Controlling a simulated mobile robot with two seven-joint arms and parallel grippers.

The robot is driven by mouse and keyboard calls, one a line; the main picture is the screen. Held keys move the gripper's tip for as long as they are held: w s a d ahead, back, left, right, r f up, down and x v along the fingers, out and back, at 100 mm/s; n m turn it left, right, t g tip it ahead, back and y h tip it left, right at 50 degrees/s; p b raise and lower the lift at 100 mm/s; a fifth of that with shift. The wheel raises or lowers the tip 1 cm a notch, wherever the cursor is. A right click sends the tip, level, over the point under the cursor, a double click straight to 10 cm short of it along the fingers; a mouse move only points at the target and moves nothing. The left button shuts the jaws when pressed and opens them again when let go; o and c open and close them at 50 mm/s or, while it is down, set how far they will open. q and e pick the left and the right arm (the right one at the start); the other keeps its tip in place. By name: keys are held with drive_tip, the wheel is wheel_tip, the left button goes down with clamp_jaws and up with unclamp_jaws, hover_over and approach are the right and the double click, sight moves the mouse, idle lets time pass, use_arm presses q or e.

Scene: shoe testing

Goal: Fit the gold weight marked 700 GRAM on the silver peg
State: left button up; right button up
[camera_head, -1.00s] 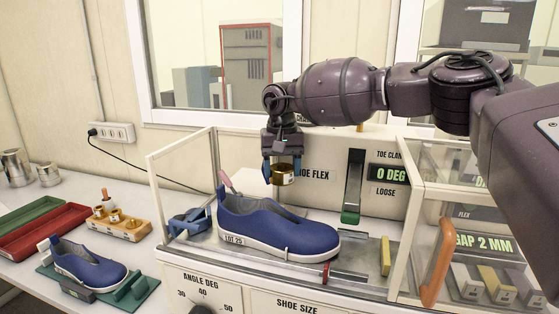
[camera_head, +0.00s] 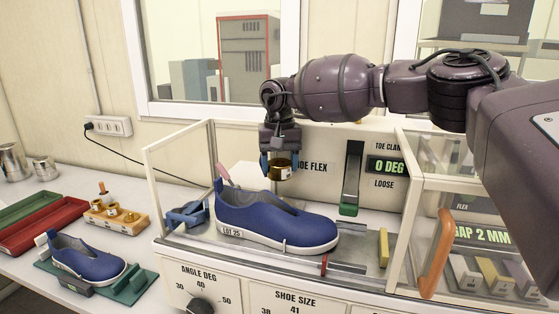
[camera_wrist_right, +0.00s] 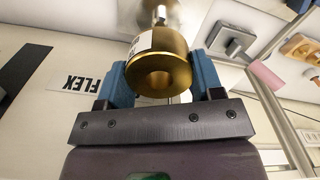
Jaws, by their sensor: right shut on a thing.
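The gold weight (camera_head: 280,169) is held by my right gripper (camera_head: 279,162), above the blue shoe (camera_head: 275,221) in the shoe flex tester. In the right wrist view the gold weight (camera_wrist_right: 158,75) sits between two blue fingertips, with a round hole facing the camera and part of a white label at its left. The 700 GRAM marking is not readable. A silver peg-like post (camera_wrist_right: 160,14) shows just beyond the weight in the wrist view. I cannot tell whether they touch. The peg is not clear in the head view. My left gripper is not in view.
Clear panels and a rail surround the tester bay, with an orange handle (camera_head: 435,255) at right. A wooden block (camera_head: 117,216) with several gold weights stands left. Nearby are another blue shoe (camera_head: 87,258), a red tray (camera_head: 40,228) and silver cups (camera_head: 14,160).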

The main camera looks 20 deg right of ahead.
sight(279, 179)
drive_tip(key=shift+f+b, duration=0.65)
drive_tip(key=shift+f, duration=1.55)
drive_tip(key=shift+p, duration=0.7)
drive_tip(key=shift+f, duration=0.7)
idle(0.6)
drive_tip(key=shift+f+b, duration=0.35)
drive_tip(key=shift+f, duration=0.05)
